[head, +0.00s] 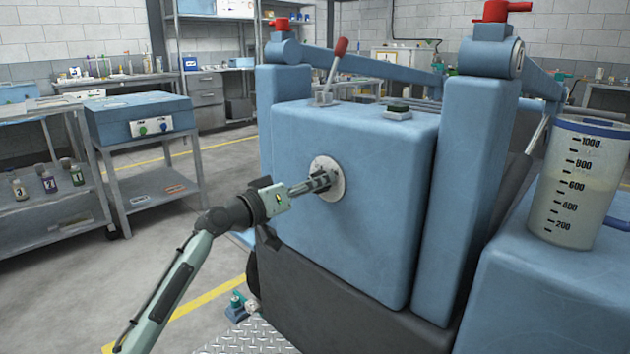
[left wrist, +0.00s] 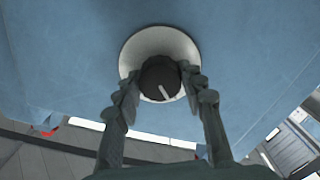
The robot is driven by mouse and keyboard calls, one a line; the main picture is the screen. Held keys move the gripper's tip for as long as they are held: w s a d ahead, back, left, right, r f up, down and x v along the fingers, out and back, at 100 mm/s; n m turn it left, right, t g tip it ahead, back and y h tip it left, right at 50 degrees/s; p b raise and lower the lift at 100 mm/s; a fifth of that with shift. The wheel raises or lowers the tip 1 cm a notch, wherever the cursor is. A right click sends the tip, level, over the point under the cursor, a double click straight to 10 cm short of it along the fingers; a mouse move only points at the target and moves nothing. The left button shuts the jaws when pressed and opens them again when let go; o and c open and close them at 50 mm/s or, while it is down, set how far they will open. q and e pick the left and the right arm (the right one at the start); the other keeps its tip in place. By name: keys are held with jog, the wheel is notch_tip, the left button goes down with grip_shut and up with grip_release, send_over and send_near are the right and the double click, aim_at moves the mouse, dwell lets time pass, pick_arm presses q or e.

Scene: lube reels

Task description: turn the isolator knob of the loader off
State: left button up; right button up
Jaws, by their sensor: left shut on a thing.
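The loader (head: 390,150) is a big light blue machine filling the middle and right of the head view. On its near face is a round pale plate (head: 334,190), largely behind my left gripper (head: 325,181). In the left wrist view the isolator knob (left wrist: 160,80) is black with a white pointer line, in the middle of the white plate (left wrist: 158,45). The pointer line runs toward the lower right. My left gripper (left wrist: 163,88) has one finger on each side of the knob and is shut on it. My right gripper is not in view.
A lever with a red handle (head: 338,56) stands on the loader's top. A measuring jug (head: 576,185) stands on the right block. A blue box (head: 139,119) on a grey cart stands at left. Open floor (head: 60,270) lies left of my arm.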

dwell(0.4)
pick_arm(q)
jog(key=o, duration=1.2)
jog(key=shift+c, duration=0.2)
jog(key=v, duration=1.2)
